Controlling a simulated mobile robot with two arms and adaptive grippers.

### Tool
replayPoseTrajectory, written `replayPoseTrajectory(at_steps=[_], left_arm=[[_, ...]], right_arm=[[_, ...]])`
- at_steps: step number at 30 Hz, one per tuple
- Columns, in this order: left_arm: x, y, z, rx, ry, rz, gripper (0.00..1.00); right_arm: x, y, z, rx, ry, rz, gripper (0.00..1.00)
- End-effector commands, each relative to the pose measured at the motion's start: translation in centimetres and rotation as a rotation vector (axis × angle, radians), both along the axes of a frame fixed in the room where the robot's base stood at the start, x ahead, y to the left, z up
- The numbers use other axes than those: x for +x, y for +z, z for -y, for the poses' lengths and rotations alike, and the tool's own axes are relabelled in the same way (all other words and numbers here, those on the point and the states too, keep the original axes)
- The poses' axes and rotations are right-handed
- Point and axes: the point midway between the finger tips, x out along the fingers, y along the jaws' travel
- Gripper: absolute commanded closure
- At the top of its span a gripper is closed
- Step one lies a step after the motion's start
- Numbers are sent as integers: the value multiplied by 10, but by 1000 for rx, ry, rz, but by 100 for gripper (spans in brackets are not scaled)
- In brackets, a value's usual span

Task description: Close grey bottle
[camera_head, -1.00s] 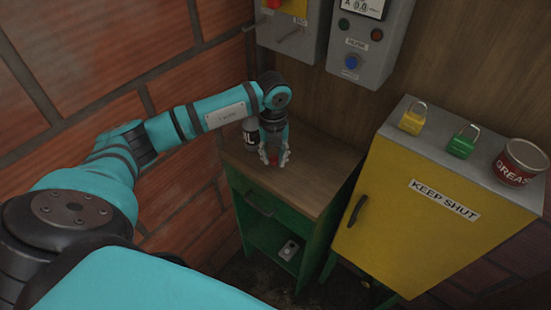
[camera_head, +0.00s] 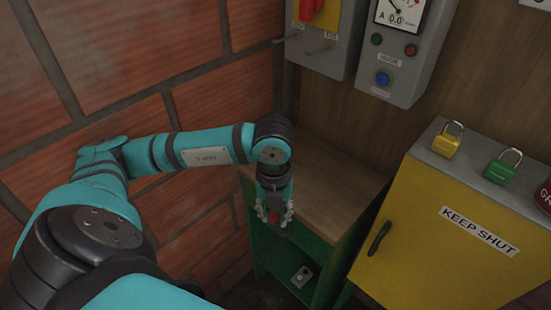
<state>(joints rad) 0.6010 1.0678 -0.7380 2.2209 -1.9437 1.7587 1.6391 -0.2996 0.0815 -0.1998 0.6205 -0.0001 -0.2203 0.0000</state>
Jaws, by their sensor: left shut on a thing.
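My left gripper (camera_head: 274,213) points down beside the front left part of the green bench's wooden top (camera_head: 335,185). Its fingers are shut on a small red piece (camera_head: 273,217), perhaps a cap; only a little of it shows between the fingertips. I see no grey bottle now; my left arm covers the back left part of the bench top, where a bottle could be hidden. My right gripper is not in view.
A yellow cabinet (camera_head: 420,235) marked KEEP SHUT stands right of the bench, with a yellow padlock (camera_head: 446,146), a green padlock (camera_head: 501,172) and a red tin (camera_head: 543,196) on top. A brick wall (camera_head: 100,60) is at the left. Grey control boxes (camera_head: 403,75) hang above.

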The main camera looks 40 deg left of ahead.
Motion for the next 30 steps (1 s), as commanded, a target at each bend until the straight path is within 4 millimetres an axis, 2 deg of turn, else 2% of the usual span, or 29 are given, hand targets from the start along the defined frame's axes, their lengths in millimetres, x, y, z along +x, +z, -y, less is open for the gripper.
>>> replayPoseTrajectory(at_steps=[7, 11, 14, 17, 30], left_arm=[[1, 0, 1, -1, -22, 0, 84], [1, 2, 5, -6, -159, 1, 84], [2, 4, 12, -12, -378, 3, 84], [4, 8, 20, -16, -672, 8, 84], [6, 25, 54, -16, -2098, 31, 84]], right_arm=[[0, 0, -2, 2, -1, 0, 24], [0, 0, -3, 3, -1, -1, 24], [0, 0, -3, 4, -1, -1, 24], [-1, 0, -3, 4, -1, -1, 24], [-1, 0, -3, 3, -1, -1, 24]])
